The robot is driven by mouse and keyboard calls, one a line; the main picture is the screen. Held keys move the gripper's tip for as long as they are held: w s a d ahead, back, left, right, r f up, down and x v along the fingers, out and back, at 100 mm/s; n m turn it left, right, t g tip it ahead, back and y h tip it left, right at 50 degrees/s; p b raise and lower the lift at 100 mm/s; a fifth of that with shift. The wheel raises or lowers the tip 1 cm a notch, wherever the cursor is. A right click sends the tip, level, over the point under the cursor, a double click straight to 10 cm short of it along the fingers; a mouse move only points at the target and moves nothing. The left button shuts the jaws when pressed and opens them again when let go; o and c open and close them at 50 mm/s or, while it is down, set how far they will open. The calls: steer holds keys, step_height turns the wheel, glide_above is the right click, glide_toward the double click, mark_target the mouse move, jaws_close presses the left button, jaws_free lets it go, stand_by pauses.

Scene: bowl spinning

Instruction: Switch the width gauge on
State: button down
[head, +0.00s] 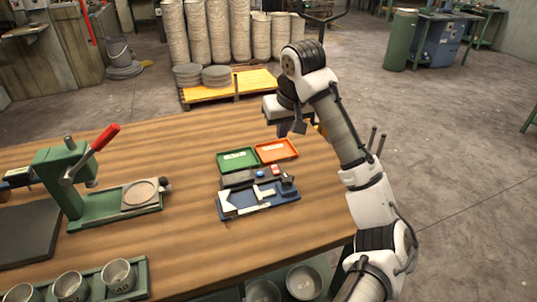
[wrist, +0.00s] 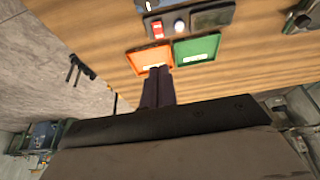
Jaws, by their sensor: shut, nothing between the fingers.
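The width gauge (head: 240,179) is a low dark box on the wooden bench, behind a blue tray. I cannot tell the switch's position, and the display looks unlit. My gripper (head: 298,128) is above the bench's back edge, apart from the gauge. In the wrist view my gripper's fingers (wrist: 157,75) are shut together and empty, overlapping the orange tray's near edge in the picture.
A green tray (head: 238,159) and an orange tray (head: 277,150) lie behind the gauge. A blue tray (head: 285,197) with white and metal tools lies in front. A green press (head: 60,168) with a red handle stands left. Bench between press and gauge is clear.

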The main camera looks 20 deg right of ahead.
mark_target(276, 170)
steer(key=shift+s, duration=0.2)
steer(key=x, duration=0.9)
steer(key=p+x, duration=0.1)
steer(key=x, duration=0.4)
steer(key=shift+s+f, duration=0.1)
steer(key=shift+s, duration=0.15)
steer(key=shift+w, duration=0.1)
steer(key=shift+w, duration=0.15)
steer(key=shift+s, duration=0.35)
steer(key=shift+w+d+f, duration=0.1)
steer(key=shift+w, duration=0.1)
steer(key=shift+s, duration=0.8)
